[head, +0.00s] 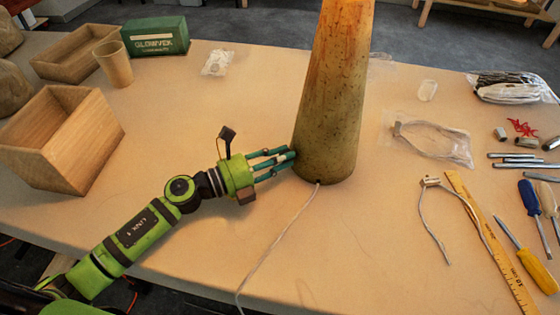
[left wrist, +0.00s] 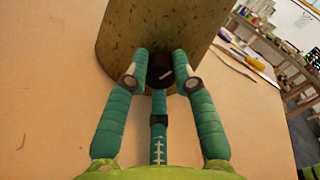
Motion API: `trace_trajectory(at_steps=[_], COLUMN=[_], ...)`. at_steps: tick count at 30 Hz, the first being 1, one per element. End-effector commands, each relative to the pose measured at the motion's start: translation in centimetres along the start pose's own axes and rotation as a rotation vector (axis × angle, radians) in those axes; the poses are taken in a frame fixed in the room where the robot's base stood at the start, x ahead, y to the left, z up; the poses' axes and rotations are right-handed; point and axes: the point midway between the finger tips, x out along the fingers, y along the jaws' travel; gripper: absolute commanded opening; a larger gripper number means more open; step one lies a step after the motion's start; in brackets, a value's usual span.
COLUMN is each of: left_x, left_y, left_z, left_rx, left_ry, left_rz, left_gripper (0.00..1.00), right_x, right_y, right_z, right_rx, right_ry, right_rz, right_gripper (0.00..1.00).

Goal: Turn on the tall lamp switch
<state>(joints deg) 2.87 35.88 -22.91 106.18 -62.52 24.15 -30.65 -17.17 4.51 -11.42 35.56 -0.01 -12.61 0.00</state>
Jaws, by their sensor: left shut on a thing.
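The tall lamp (head: 332,95) is a mottled olive-brown cone standing upright on the table. Its top is cut off by the head view's upper edge. A white cord (head: 275,243) leaves the lamp's foot and runs to the table's front edge. My left gripper (head: 290,158) is at the lamp's lower left side. In the left wrist view, its teal fingers are shut on a round dark switch knob (left wrist: 166,74) with a pale line mark, low on the lamp body (left wrist: 150,25). In the head view the knob is hidden. My right gripper is in neither view.
Wooden boxes (head: 62,170), a cup (head: 114,66) and a green box (head: 155,36) stand at the left. A bagged cable (head: 435,137), a loose cable (head: 424,205), a yellow ruler (head: 488,240) and screwdrivers (head: 535,215) lie at the right.

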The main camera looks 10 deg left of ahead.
Motion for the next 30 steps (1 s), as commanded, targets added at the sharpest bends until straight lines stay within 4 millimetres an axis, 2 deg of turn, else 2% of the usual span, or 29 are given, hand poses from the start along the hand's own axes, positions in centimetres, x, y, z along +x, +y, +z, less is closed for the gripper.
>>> trace_trajectory(at_steps=[9,26,27,28,30], left_x=[0.03,0.02,0.02,0.02,0.02], left_y=[0.02,-0.05,-0.05,-0.05,-0.05], left_z=[0.01,0.10,0.10,0.10,0.09], left_rx=[0.129,0.156,0.155,0.155,0.155], left_ry=[-0.001,-0.002,-0.002,-0.002,-0.001], left_rz=[0.000,0.000,0.000,0.000,0.000], left_gripper=[0.00,0.00,0.38,0.50,0.50], right_x=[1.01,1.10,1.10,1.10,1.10], right_y=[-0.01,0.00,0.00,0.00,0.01], right_z=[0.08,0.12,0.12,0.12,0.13], right_rx=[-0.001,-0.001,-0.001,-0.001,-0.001], right_ry=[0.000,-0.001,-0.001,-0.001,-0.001], right_rz=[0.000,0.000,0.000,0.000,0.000], right_gripper=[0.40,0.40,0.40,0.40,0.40])
